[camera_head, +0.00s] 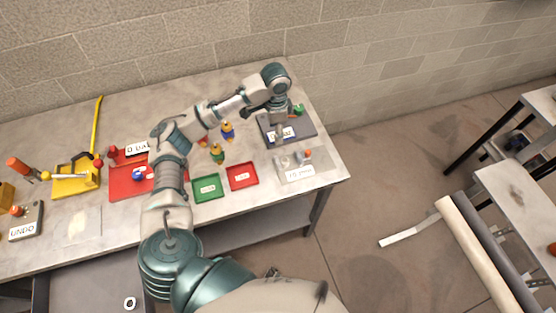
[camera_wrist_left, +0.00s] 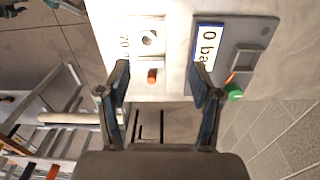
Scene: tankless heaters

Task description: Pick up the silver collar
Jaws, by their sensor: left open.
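A small round silver piece with a dark centre, which looks like the silver collar (camera_wrist_left: 149,38), sits on a pale plate (camera_wrist_left: 138,88). In the head view the collar (camera_head: 283,161) shows small on the same plate (camera_head: 322,172), near the table's right end. My left gripper (camera_head: 279,125) is over the dark grey plate (camera_head: 305,124), behind the pale one. In the wrist view the left gripper (camera_wrist_left: 160,70) has its fingers spread, with nothing between them. The collar lies beyond the fingertips, apart from them. My right gripper is not in view.
An orange knob (camera_wrist_left: 152,76) stands beside the collar on the pale plate. A green knob (camera_wrist_left: 234,92) is on the dark plate. Red (camera_head: 242,184) and green (camera_head: 201,195) trays lie left of the pale plate. The wall runs behind the table.

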